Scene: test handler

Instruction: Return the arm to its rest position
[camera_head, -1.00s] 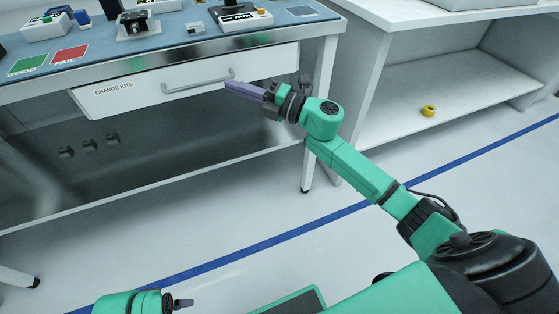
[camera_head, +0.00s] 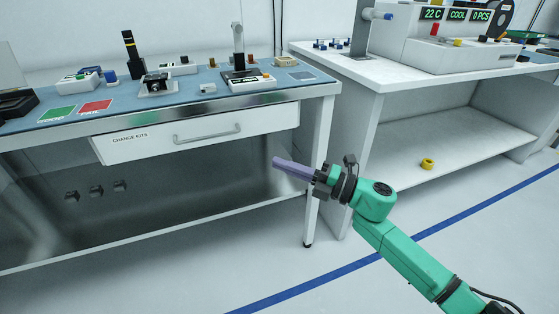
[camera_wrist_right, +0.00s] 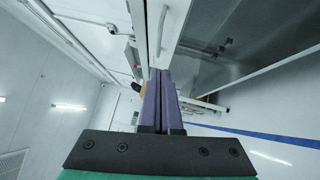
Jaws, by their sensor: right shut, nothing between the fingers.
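My right gripper (camera_head: 277,163) is shut and empty, its purple fingers pointing left in front of the workbench's right leg, below the drawer. Its purple fingers also show pressed together in the right wrist view (camera_wrist_right: 160,75). My green right arm comes in from the lower right. The white drawer (camera_head: 205,136), labelled CHANGE KITS, has a grey bar handle (camera_head: 207,134) and sits under the bench top; it looks slightly pulled out. The gripper is apart from the handle. My left gripper is outside the head view.
The workbench's blue mat (camera_head: 140,106) carries small fixtures, a green card (camera_head: 57,114) and a red card (camera_head: 96,107). A white side bench (camera_head: 400,82) at the right bears a machine with displays; a yellow ring (camera_head: 427,163) lies on its lower shelf. Floor in front is clear.

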